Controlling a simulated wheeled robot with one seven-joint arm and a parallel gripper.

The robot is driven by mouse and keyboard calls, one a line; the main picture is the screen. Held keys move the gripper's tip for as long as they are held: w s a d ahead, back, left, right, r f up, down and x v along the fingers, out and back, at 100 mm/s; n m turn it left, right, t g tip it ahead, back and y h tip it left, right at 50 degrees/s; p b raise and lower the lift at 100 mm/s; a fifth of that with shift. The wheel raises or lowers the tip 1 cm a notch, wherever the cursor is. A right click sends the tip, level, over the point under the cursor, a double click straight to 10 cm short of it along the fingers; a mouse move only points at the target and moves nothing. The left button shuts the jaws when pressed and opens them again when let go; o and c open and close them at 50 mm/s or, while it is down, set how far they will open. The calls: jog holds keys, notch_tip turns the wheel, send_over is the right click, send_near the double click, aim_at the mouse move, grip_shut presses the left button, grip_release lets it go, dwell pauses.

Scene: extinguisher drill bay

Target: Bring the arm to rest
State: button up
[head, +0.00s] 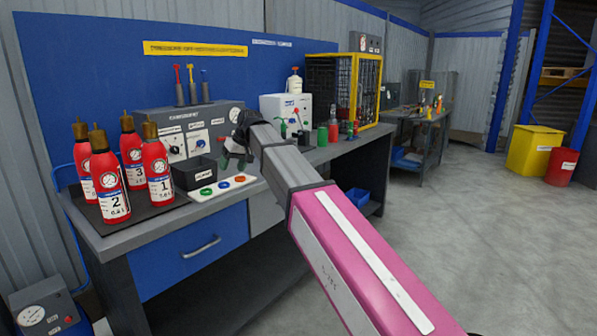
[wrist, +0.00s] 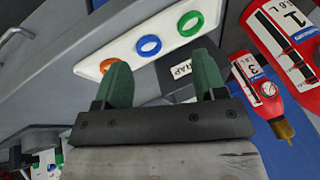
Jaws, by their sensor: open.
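My arm, with a pink and white link and grey links, reaches from the lower right of the head view over the workbench (head: 215,226). My gripper (head: 237,160) is above the bench top, close to the white panel with coloured rings. In the wrist view my gripper (wrist: 158,78) has its two green fingertips well apart. Nothing is between them. Beyond the fingers lies the white panel (wrist: 125,58) with a green, a blue and an orange ring. Part of the bench behind the arm is hidden.
Several red extinguisher bottles (head: 109,178) stand on a dark mat at the bench's left. A black bin (head: 194,173) stands beside them. A grey cabinet (head: 183,128), a white box (head: 284,108) and a yellow cage (head: 345,88) stand farther along. Floor at right is clear (head: 480,230).

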jog(key=s+d+f+m+h, duration=0.1)
jog(key=s+d+f+m, duration=0.15)
jog(key=d+f, duration=0.75)
jog(key=s+d+f+m+h, duration=0.1)
jog(key=s+d+f+m, duration=0.15)
jog(key=d+f, duration=0.85)
jog(key=s+d+f+m+h, duration=0.15)
jog(key=s+d+f, duration=0.25)
jog(key=d+f, duration=0.6)
jog(key=s+d+f+m+h, duration=0.1)
jog(key=s+d+f, duration=0.8)
jog(key=d, duration=0.2)
jog(key=shift+s+f+g, duration=0.15)
jog(key=shift+s+g, duration=0.15)
jog(key=shift+s, duration=0.1)
